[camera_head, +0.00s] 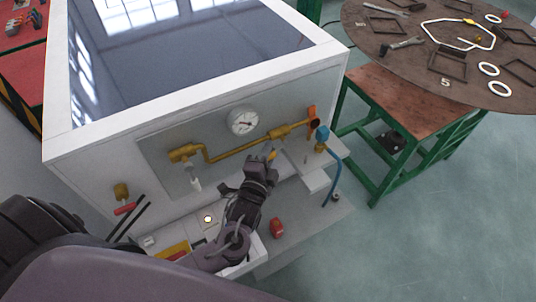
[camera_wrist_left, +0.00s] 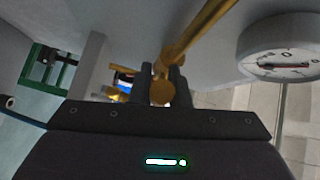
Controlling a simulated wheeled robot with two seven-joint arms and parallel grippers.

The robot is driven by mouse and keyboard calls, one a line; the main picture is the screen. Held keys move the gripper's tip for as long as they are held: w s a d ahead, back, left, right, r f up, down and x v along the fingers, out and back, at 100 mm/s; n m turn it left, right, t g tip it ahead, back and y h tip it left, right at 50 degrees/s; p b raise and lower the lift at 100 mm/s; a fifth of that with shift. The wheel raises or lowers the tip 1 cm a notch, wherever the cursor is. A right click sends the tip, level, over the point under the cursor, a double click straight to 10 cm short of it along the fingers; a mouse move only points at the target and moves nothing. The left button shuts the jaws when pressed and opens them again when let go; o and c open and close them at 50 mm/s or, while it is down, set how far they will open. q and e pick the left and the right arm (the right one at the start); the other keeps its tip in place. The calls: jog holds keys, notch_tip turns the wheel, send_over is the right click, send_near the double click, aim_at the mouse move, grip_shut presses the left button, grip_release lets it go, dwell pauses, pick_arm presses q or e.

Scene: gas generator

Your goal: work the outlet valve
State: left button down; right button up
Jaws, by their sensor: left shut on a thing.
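A brass pipe (camera_head: 235,153) with valve fittings runs across the front panel of the white generator cabinet, below a round white gauge (camera_head: 243,121). My left gripper (camera_head: 267,160) reaches up to the pipe's right part. In the wrist view, my left gripper (camera_wrist_left: 163,82) has its two dark fingers on either side of a brass valve part (camera_wrist_left: 161,92) and is shut on it. The brass pipe (camera_wrist_left: 205,35) runs on from there to the upper right, and the gauge (camera_wrist_left: 284,48) is at the right. The fingers partly hide the valve part. My right gripper is out of view.
A blue hose (camera_head: 336,172) hangs right of the pipe's orange end. A red object (camera_head: 277,228) lies on the grey lower ledge. A green-framed bench (camera_head: 412,110) and a round table (camera_head: 440,50) with tools stand at the right. Floor between them is clear.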

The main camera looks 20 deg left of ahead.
pick_arm(q)
jog(key=shift+w+d+f+n+t+y+b, duration=0.15)
jog(key=shift+f+n+t+y+b, duration=0.2)
jog(key=shift+n+t+b, duration=0.7)
jog(key=shift+w+d+f+n+t+y+b, duration=0.15)
jog(key=shift+f+n+b, duration=0.3)
jog(key=shift+b, duration=1.2)
jog(key=shift+w+d+f+n+t+y+b, duration=0.15)
jog(key=shift+f+n+t+y+b, duration=0.3)
jog(key=shift+b, duration=0.9)
jog(key=shift+a+n, duration=0.1)
jog(key=shift+n, duration=0.15)
jog(key=c, duration=1.5)
grip_release()
jog(key=shift+o, duration=0.7)
jog(key=b+v, duration=0.1)
jog(key=v, duration=0.6)
jog(key=shift+s+b, duration=0.35)
jog(key=shift+s, duration=0.05)
